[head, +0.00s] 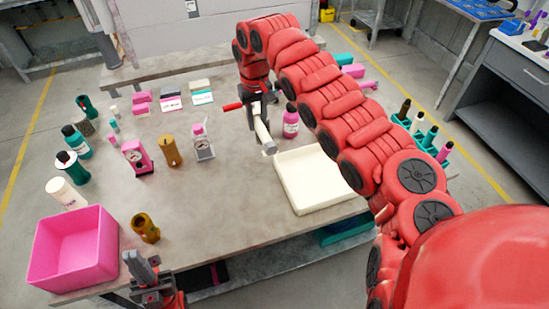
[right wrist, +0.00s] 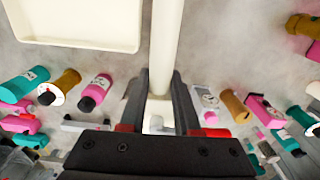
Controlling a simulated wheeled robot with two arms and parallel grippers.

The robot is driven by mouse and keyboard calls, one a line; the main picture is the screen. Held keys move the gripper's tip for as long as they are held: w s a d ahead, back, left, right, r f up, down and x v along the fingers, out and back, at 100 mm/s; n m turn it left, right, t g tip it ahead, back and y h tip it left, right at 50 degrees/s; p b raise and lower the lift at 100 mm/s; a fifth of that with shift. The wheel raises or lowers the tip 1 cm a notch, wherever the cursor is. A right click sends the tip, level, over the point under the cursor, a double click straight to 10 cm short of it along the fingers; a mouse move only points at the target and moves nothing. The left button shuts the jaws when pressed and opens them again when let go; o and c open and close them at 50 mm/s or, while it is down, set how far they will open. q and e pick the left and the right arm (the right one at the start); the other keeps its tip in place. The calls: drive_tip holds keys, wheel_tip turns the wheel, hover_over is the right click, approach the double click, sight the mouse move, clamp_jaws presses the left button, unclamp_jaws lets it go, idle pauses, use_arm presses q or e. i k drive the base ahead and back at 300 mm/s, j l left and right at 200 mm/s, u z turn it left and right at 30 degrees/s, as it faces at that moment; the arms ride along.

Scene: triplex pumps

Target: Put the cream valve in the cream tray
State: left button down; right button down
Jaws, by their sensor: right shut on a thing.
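The cream valve (head: 264,133) is a long pale rod with a red part near its upper end. My right gripper (head: 258,108) is shut on it above the table, and the wrist view shows the rod (right wrist: 164,45) between the two dark fingers (right wrist: 160,100). The cream tray (head: 312,205) is a shallow square tray at the table's front right, empty where visible. In the head view the valve's lower end is close to its back left corner. The tray also shows in the wrist view (right wrist: 75,44), beside the rod. My left gripper (head: 142,268) is low at the front left; its opening is unclear.
A pink bin (head: 72,250) stands at the table's front left corner. Pink, teal and brown bottles and gauges crowd the left half, with a pink bottle (head: 291,122) near my right gripper. A teal rack (head: 420,140) is at right, partly behind my arm.

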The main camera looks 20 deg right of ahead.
sight(338, 184)
drive_tip(key=j+z, duration=0.35)
drive_tip(key=j, duration=0.95)
drive_tip(key=i+l+z, duration=0.1)
drive_tip(key=z, duration=0.8)
drive_tip(key=i, duration=0.2)
